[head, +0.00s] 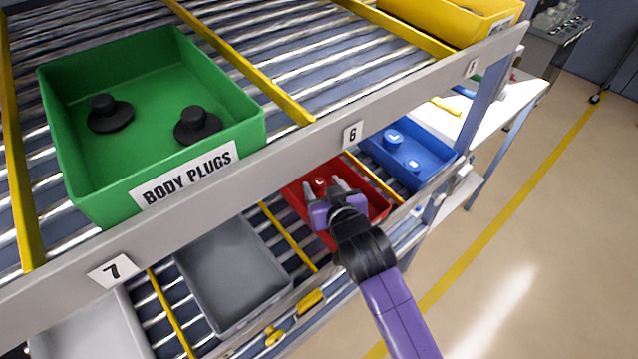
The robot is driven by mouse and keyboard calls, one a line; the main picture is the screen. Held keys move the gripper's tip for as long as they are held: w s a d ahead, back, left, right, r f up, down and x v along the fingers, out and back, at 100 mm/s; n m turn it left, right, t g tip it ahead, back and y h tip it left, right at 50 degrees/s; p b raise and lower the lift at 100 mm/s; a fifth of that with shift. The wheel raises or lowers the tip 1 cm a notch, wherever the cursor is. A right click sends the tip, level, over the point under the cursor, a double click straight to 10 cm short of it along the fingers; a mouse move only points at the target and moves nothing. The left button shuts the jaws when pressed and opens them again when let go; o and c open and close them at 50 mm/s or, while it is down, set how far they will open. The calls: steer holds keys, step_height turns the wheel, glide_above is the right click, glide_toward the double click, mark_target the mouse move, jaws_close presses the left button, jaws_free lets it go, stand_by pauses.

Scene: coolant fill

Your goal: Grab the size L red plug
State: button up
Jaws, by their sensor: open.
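A red plug marked L (320,183) lies in the red bin (377,204) on the lower shelf, under the upper rack's front rail. My gripper (325,186) is open over the red bin, with its fingers pointing into it. The red plug shows between the two fingertips; I cannot tell whether either finger touches it. My purple and black arm hides the front part of the red bin and whatever may lie there.
The upper rail (290,143) runs just above the red bin. A blue bin (440,150) with blue plugs stands right, an empty grey bin (232,270) left. A green bin (150,95) with two black plugs sits on the upper rack. The floor at right is clear.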

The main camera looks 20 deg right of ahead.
steer(key=shift+w+f, duration=0.25)
steer(key=shift+w, duration=0.15)
jaws_close()
steer(key=shift+d+r, duration=0.1)
steer(key=shift+r, duration=0.05)
